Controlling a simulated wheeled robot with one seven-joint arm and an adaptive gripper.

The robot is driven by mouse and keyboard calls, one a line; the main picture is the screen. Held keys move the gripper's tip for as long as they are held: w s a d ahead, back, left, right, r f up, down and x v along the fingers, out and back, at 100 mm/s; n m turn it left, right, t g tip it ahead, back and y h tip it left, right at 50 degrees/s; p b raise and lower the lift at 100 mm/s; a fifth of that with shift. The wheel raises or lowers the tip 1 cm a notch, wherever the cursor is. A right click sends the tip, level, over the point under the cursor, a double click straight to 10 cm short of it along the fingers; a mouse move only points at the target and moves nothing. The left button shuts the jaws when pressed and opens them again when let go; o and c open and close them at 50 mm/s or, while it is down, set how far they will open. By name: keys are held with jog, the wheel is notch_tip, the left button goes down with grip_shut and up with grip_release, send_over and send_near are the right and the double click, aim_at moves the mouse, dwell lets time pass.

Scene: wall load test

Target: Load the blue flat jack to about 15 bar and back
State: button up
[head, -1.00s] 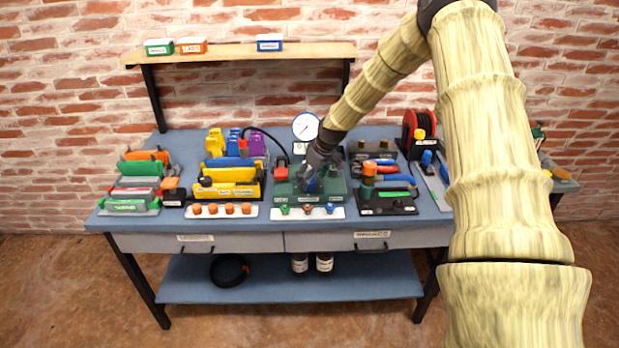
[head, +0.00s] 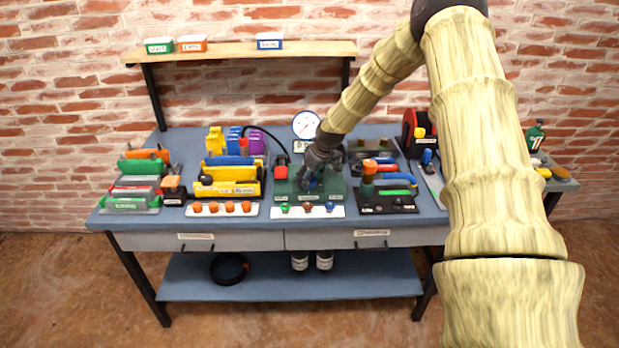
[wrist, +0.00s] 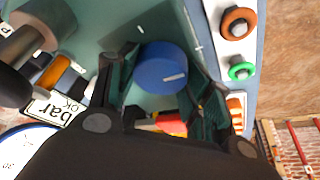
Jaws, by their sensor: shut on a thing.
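My gripper (head: 313,186) is at the green pump block (head: 336,190) in the middle of the bench. In the wrist view its two dark fingers (wrist: 160,85) are closed on either side of a round blue knob (wrist: 162,66) with a white mark line. In the head view the gripper mostly hides this knob. The round white pressure gauge (head: 306,125) stands behind the block; its reading is too small to tell. Part of its dial (wrist: 22,155) and a "bar" label (wrist: 58,110) show in the wrist view. I cannot tell which item is the blue flat jack.
A white strip with small coloured knobs (head: 307,211) lies in front of the block. Yellow holders (head: 228,180) stand to its left, and a black tray with an orange-topped tool (head: 388,202) to its right. A black hose (head: 262,132) runs behind. The shelf (head: 230,54) holds labelled boxes.

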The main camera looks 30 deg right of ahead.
jog(key=m+h, duration=0.1)
jog(key=m, duration=0.3)
jog(key=shift+a+h, duration=0.1)
jog(key=shift+h, duration=0.2)
jog(key=m, duration=0.2)
jog(key=m+h, duration=0.1)
jog(key=m, duration=0.1)
jog(key=shift+w+r+h, duration=0.1)
jog(key=shift+h, duration=0.2)
jog(key=m+g+h, duration=0.1)
jog(key=m, duration=0.4)
jog(key=shift+a+p, duration=0.15)
jog(key=shift+p, duration=0.15)
jog(key=shift+w+m+g+h, duration=0.1)
jog(key=shift+m+g+h, duration=0.3)
jog(key=shift+m, duration=0.6)
jog(key=shift+m+g+h, duration=0.2)
jog(key=shift+m+g, duration=0.3)
jog(key=shift+m, duration=0.5)
jog(key=o, duration=1)
